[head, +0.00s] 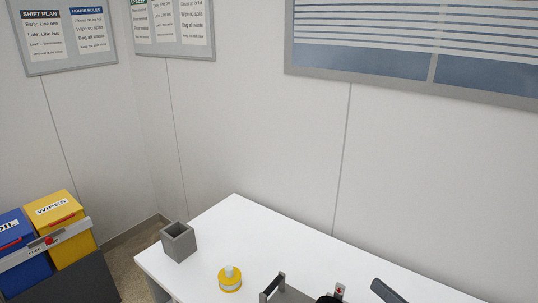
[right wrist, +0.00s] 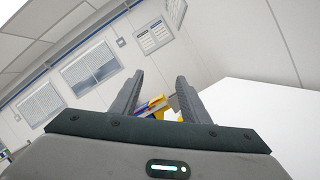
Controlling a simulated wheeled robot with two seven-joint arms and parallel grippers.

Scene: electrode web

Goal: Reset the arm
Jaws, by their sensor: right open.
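My right gripper (right wrist: 160,76) is open and empty in the right wrist view, its two grey fingers apart and pointing away from the camera. In the head view only a dark grey piece (head: 388,291) shows at the bottom edge, which looks like part of my right gripper; the rest is cut off. My left gripper is in neither view.
A white table (head: 236,218) carries an open grey square container (head: 179,242), a yellow spool-like thing with a white top (head: 230,279) and a dark grey frame (head: 285,293). Blue (head: 22,250) and yellow (head: 62,225) bins stand left of it. Its back is clear.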

